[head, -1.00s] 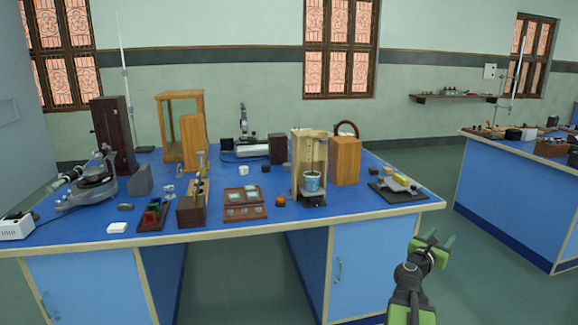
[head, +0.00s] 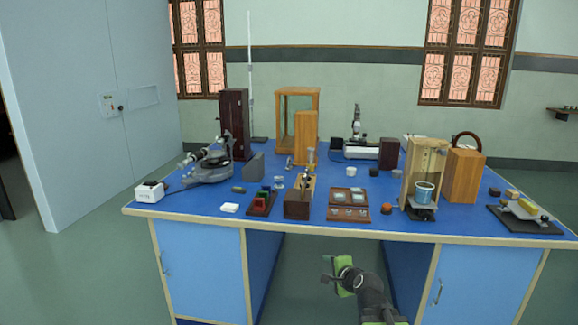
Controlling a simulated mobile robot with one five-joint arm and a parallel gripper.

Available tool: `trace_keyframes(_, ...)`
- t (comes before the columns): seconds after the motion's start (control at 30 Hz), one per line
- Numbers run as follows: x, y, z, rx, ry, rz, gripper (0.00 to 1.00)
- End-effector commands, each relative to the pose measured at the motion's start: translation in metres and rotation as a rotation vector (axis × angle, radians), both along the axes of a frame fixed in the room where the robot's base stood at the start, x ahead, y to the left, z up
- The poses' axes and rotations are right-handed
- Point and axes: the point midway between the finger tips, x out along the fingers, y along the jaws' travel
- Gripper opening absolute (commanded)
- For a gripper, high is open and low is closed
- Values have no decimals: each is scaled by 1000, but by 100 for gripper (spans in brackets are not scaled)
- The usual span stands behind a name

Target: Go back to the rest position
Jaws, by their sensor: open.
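My gripper (head: 334,281) is in the lower middle of the head view, in front of the blue bench (head: 408,231) and lower than its top. Its green and dark jaws point to the left. It is open and nothing shows between the jaws. It looks apart from the bench, with my arm reaching in from the bottom edge.
A tall grey cabinet (head: 75,110) stands at left. Floor (head: 110,275) is clear at lower left.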

Motion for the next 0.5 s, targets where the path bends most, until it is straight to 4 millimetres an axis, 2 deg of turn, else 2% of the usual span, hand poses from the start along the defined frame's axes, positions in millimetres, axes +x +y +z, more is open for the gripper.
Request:
trace_keyframes(0.03,-18,22,-23,-141,72,126,47)
trace_keyframes(0.1,-48,33,-57,-351,182,306,47)
trace_keyframes(0.2,-91,20,-92,-589,336,523,47)
trace_keyframes(0.33,-140,-9,-117,-792,511,756,47)
trace_keyframes(0.5,-202,-36,-127,-929,692,1098,47)
